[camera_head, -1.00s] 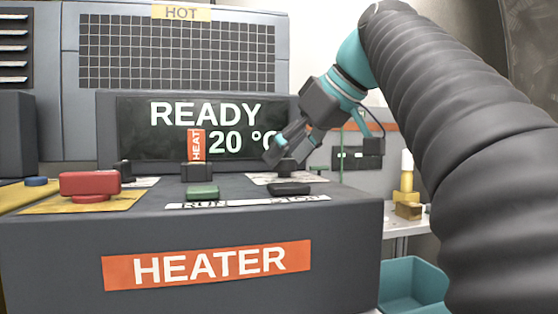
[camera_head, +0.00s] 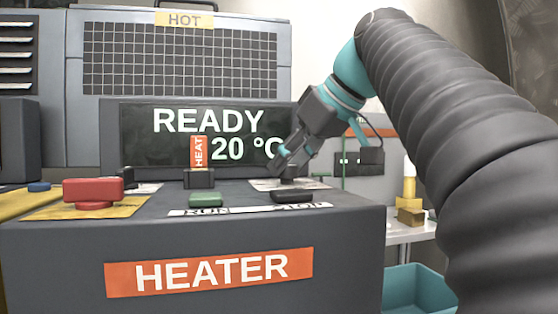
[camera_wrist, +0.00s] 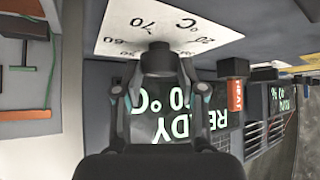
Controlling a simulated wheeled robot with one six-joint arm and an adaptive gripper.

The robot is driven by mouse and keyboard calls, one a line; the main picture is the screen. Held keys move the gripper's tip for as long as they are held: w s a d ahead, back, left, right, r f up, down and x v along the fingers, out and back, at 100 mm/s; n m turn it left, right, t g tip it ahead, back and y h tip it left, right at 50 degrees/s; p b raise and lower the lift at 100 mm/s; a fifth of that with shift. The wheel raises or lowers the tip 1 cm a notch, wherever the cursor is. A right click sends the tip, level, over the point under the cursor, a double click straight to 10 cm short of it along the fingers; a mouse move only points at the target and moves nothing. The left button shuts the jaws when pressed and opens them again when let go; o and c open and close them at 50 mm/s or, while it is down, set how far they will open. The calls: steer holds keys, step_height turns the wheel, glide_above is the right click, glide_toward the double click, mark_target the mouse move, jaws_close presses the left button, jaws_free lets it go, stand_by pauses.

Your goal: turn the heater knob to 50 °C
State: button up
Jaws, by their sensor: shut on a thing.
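The heater (camera_head: 340,245) is a dark box with an orange HEATER label. Its screen (camera_head: 160,150) reads READY and 20 °C. The dark knob (camera_head: 288,181) stands on a pale dial plate (camera_head: 262,185) at the right of the top face. My gripper (camera_head: 287,160) comes down on it from the upper right. In the wrist view, the round knob (camera_wrist: 160,57) sits between the fingertips of my gripper (camera_wrist: 155,75), which is shut on it. The dial plate (camera_wrist: 120,30) shows °C and numbers including 70 and 60. The knob's pointer is not readable.
A red button (camera_head: 93,191) on a yellow plate is at the left. A green RUN button (camera_head: 206,199) and a dark STOP button (camera_head: 300,196) lie in front. An orange HEAT tag (camera_head: 198,152) stands upright behind them. A teal bin (camera_head: 410,288) is at lower right.

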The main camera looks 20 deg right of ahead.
steer(key=m+h, duration=0.1)
steer(key=m+t+h, duration=0.1)
steer(key=shift+s+a+m, duration=0.1)
steer(key=shift+a+m, duration=0.15)
steer(key=shift+m, duration=0.15)
steer(key=m+h+p, duration=0.2)
steer(key=m, duration=0.1)
steer(key=shift+a+r+m+h, duration=0.1)
steer(key=shift+a+m+h, duration=0.05)
steer(key=shift+m+h, duration=0.2)
steer(key=m+h+p, duration=0.2)
steer(key=m+h, duration=0.2)
steer(key=m, duration=0.1)
steer(key=shift+g, duration=0.3)
steer(key=o, duration=1.1)
steer(key=shift+o, duration=0.2)
steer(key=v, duration=1.1)
steer(key=shift+s+a+r, duration=0.2)
steer(key=shift+a, duration=0.1)
